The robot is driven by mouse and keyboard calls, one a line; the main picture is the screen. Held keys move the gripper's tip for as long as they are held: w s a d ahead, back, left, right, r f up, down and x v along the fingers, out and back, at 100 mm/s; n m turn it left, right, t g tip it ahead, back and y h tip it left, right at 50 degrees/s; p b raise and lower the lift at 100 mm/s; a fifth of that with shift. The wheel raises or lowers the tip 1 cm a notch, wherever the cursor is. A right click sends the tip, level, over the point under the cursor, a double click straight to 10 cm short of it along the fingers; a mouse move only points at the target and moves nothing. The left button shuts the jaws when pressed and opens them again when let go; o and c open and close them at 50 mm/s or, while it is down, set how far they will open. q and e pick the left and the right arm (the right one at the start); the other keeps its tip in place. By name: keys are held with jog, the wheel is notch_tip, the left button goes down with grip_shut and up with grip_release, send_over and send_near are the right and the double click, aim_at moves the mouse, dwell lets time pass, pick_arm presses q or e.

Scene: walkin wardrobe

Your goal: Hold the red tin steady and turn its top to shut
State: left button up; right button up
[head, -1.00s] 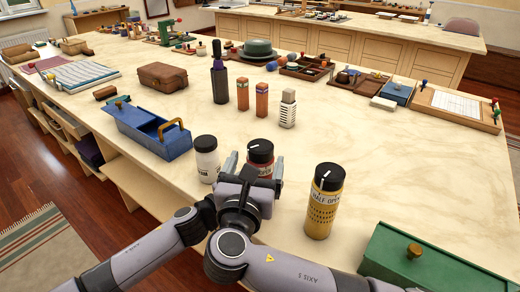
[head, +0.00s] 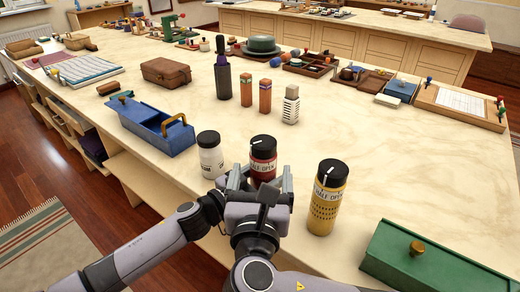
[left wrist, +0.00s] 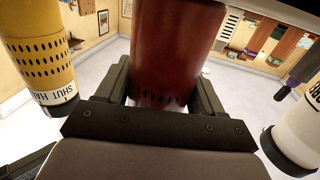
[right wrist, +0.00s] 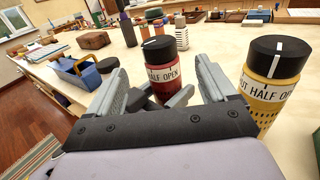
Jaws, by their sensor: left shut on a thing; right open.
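The red tin (head: 263,163) stands upright with a black top (head: 262,147) bearing a white line. Its label partly reads "HALF OPEN" in the right wrist view (right wrist: 161,77). My left gripper (left wrist: 162,95) is shut on the tin's lower body, which appears upside down in the left wrist view (left wrist: 175,45). In the head view this gripper is mostly hidden behind my right one. My right gripper (head: 259,180) is open on the near side of the tin, its fingers spread wide and apart from the top; it also shows in the right wrist view (right wrist: 158,78).
A white tin (head: 210,160) stands close on the left and a yellow tin (head: 324,205) on the right, both with black tops. A green box (head: 430,262) is at front right, a blue box (head: 150,130) at left.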

aim_at(263, 141)
jog(key=w+y, duration=0.1)
jog(key=w, duration=0.2)
jog(key=w+n+y, duration=0.1)
jog(key=w, duration=0.3)
jog(key=w+n+y, duration=0.1)
jog(key=w, duration=0.3)
jog(key=shift+w+d+r, duration=0.1)
dwell(0.3)
jog(key=shift+c, duration=0.3)
jog(key=c, duration=0.9)
